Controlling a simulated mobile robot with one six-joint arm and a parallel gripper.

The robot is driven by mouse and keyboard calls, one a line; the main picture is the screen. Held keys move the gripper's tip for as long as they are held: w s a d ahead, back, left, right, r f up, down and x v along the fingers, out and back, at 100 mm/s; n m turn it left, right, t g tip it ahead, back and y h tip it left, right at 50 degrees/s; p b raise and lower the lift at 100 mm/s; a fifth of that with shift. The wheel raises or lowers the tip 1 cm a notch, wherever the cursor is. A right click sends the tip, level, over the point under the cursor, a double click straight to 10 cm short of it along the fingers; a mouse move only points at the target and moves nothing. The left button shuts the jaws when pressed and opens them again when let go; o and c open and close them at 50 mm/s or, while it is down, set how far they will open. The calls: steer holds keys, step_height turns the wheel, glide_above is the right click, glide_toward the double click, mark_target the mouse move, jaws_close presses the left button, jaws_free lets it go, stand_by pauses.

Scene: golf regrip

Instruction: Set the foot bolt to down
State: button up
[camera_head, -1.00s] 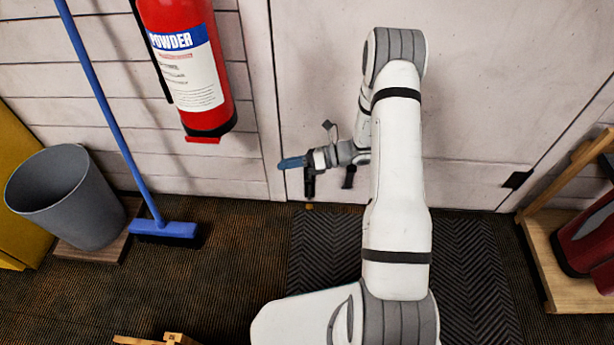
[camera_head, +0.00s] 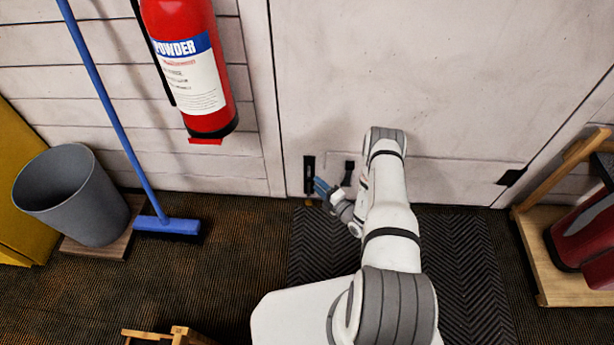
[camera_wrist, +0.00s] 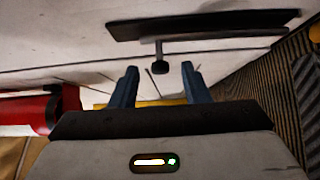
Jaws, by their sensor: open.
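The foot bolt (camera_head: 309,176) is a black upright plate low on the white door, near its left edge. In the wrist view its plate (camera_wrist: 215,24) lies sideways across the top, and a dark stem with a small knob (camera_wrist: 159,67) sticks out from it. My gripper (camera_head: 320,188) is just in front of the bolt, close to the floor. In the wrist view my gripper (camera_wrist: 159,68) is open, with a blue finger on each side of the knob and a gap on both sides. The bolt's lower end is partly hard to see.
A small brass-coloured spot (camera_head: 308,203) lies on the floor below the bolt. A ribbed dark mat (camera_head: 470,270) lies before the door. A fire extinguisher (camera_head: 195,75), a blue broom (camera_head: 168,225) and a grey bin (camera_head: 70,195) are left. A wooden rack (camera_head: 535,240) stands right.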

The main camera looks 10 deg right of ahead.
steer(key=b+x, duration=0.1)
steer(key=x, duration=0.5)
steer(key=shift+w+a, duration=0.15)
steer(key=shift+a, duration=0.05)
jaws_close()
stand_by(0.4)
